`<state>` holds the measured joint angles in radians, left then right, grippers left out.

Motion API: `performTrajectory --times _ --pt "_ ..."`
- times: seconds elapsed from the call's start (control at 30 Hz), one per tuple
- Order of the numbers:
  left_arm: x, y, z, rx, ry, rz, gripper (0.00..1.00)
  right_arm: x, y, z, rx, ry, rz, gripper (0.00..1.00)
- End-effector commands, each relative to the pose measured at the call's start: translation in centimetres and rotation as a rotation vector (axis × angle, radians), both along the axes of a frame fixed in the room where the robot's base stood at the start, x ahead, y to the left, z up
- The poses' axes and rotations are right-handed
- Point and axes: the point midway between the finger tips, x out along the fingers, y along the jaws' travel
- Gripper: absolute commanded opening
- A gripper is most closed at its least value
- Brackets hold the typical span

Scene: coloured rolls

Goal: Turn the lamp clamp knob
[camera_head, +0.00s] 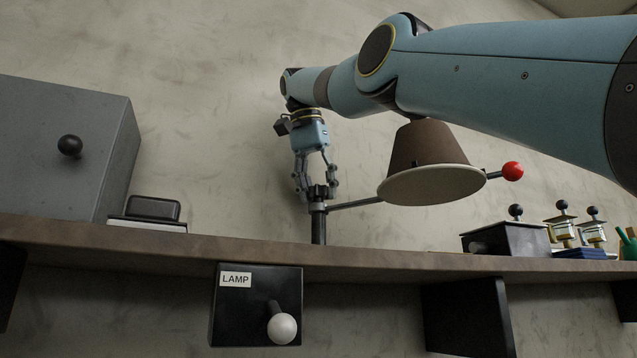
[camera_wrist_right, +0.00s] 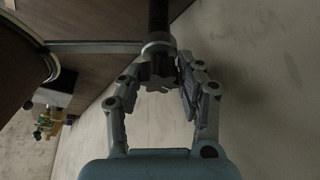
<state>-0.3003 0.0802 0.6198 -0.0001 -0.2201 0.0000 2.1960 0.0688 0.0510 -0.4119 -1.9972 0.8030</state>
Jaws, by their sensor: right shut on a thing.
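The lamp has a brown shade (camera_head: 425,157) with a pale underside, held out on a thin horizontal arm from a dark post (camera_head: 318,228) on the shelf. The clamp knob (camera_head: 317,192), dark and lobed, sits on top of the post at the clamp collar. My right gripper (camera_head: 316,190) comes down from above with its fingers on both sides of the knob, shut on it. In the right wrist view the knob (camera_wrist_right: 158,78) lies between the fingertips, against the collar and post. My left gripper is not in view.
A red ball handle (camera_head: 512,171) sticks out right of the shade. A grey box with a black knob (camera_head: 70,145) stands at left. A black box labelled LAMP (camera_head: 256,305) with a white-ended lever hangs below the shelf (camera_head: 380,264). Small items stand at far right.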

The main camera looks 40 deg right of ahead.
Motion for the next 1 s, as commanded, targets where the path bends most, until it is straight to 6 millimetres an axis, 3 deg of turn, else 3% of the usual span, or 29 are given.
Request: performTrajectory --times 0.67,0.7,0.83,1.0 --pt "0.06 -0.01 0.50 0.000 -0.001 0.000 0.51 0.03 0.02 -0.10 0.001 0.001 -0.059 0.04" --pt "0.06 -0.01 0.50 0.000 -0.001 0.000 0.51 0.02 0.02 -0.09 0.001 0.001 -0.059 0.42" --pt "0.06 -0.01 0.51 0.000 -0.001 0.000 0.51 0.02 0.01 -0.07 0.001 0.001 -0.059 0.59" --pt "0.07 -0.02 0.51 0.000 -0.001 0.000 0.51 0.02 0.01 -0.03 0.000 0.000 -0.058 0.59"
